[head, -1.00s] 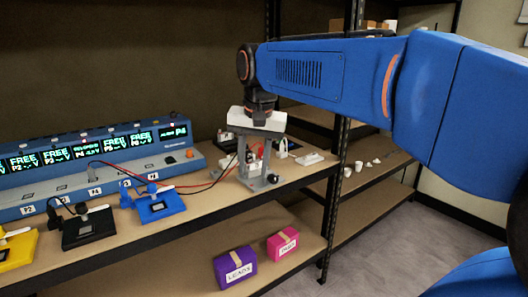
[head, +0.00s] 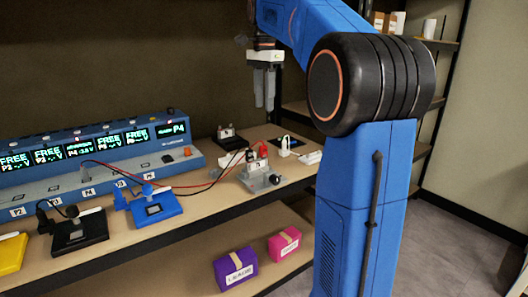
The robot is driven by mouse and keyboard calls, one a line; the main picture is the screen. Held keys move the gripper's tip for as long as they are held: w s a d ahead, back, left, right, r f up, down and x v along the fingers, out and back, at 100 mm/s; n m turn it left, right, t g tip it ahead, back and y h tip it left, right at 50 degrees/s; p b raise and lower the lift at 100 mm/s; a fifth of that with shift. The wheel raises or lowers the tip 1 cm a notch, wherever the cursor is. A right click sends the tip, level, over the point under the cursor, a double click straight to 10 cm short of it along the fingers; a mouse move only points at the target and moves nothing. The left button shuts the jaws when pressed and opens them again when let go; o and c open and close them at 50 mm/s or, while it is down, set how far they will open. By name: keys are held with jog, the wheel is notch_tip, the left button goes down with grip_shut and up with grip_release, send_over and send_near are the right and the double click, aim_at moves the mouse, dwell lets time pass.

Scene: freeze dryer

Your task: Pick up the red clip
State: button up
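A small red part (head: 263,151), which looks like the red clip, stands on a grey and white fixture (head: 260,177) on the upper shelf. It is small and its shape is hard to make out. A red lead runs toward the fixture from the left. My gripper (head: 264,106) hangs above the fixture with its fingers pointing down, clear of the red part. The two fingers overlap or nearly overlap in this view, so their opening is unclear. I see nothing between the tips.
A blue power supply (head: 90,165) with lit displays stands at the left. Blue (head: 157,207), black (head: 80,232) and yellow (head: 10,252) devices sit along the shelf's front. Purple (head: 235,268) and pink (head: 284,244) boxes lie on the lower shelf. A shelf post stands behind my arm.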

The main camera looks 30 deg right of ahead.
aim_at(263, 147)
notch_tip(263, 147, down, 16)
jog(key=shift+a+f, duration=0.1)
jog(key=shift+f, duration=0.1)
dwell(0.5)
grip_shut()
